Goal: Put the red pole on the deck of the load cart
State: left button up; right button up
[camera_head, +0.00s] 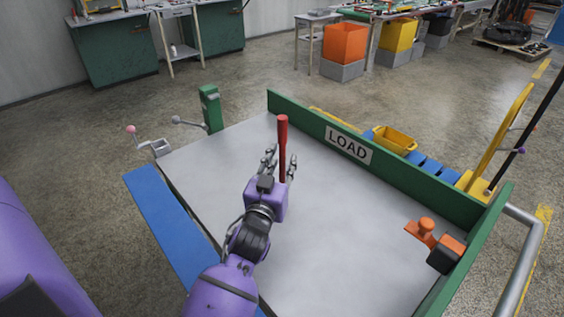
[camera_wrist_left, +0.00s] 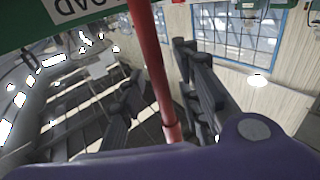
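The red pole (camera_head: 283,135) stands about upright over the grey deck (camera_head: 345,215) of the load cart. The left gripper's fingers are spread, one on each side of the pole, with gaps showing. In the left wrist view, which looks upside down, the pole (camera_wrist_left: 150,55) passes between the open fingers (camera_wrist_left: 160,80). The cart's green side board (camera_head: 300,115) carries a LOAD sign (camera_head: 348,145). My right gripper is not in view.
An orange and black object (camera_head: 425,230) sits at the deck's right corner. A blue strip (camera_head: 170,215) edges the near left side. A green post (camera_head: 210,108) and lever stand at the far left corner. Beyond the board is a yellow bin (camera_head: 395,140). The deck's middle is clear.

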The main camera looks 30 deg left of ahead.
pick_arm(q)
jog(key=shift+r, duration=0.1)
jog(key=shift+s+r, duration=0.1)
jog(key=shift+s, duration=0.05)
jog(key=b+v, duration=0.1)
jog(key=v, duration=1)
jog(key=shift+s, duration=0.4)
dwell(0.5)
